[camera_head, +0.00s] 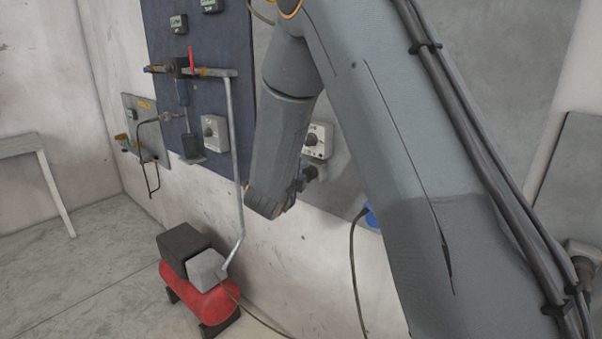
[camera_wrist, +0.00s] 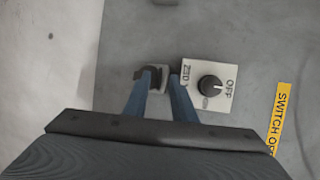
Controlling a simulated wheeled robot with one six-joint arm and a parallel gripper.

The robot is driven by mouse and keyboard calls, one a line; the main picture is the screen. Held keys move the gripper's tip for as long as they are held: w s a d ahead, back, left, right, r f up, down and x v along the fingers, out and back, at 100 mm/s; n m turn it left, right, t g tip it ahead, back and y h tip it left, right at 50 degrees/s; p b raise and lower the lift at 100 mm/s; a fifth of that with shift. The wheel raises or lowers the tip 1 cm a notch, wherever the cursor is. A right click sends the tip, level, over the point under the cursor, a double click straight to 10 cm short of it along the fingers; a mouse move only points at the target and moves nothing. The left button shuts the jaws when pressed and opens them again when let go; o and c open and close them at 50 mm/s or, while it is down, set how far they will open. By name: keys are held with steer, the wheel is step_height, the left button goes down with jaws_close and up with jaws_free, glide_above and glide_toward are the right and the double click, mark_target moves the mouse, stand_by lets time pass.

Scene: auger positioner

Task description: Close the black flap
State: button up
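My gripper (camera_wrist: 162,72) has two blue-grey fingers pointing at the grey wall panel (camera_wrist: 130,30), with a gap between their tips. A small light grey fitting (camera_wrist: 159,82) with a dark part at its top shows between and behind the tips. I cannot tell whether the dark part is the black flap, or whether a finger touches it. In the head view my arm hides most of the gripper. A small dark grey fitting (camera_head: 312,173) sticks out of the panel beside my forearm's end.
A switch with a black knob (camera_wrist: 210,87) sits right beside the fingers; it also shows in the head view (camera_head: 318,140). A yellow label (camera_wrist: 281,118) is farther right. A blue plug (camera_head: 371,215) with a hanging cable is below. A red machine (camera_head: 205,300) stands on the floor.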

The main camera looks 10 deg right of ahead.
steer(key=b+v, duration=0.2)
steer(key=v, duration=0.5)
steer(key=shift+s+a+b, duration=0.15)
steer(key=shift+s+b, duration=0.15)
steer(key=shift+s, duration=0.05)
steer(key=shift+r, duration=0.1)
steer(key=s+a+f+n+g+y, duration=0.2)
steer(key=s+f+n+g+y, duration=0.2)
steer(key=s+f+n+y, duration=0.7)
steer(key=s+d+f+n+g+h, duration=0.1)
steer(key=s+d+n+g, duration=0.1)
steer(key=s+n+g, duration=0.2)
steer(key=s+d+f+n+g+h, duration=0.1)
steer(key=s+d+n+g, duration=0.2)
steer(key=s+n, duration=0.7)
steer(key=s+g, duration=0.1)
steer(key=s, duration=0.2)
steer(key=shift+s+d+h, duration=0.25)
steer(key=shift+d+h, duration=0.1)
steer(key=shift+h, duration=0.05)
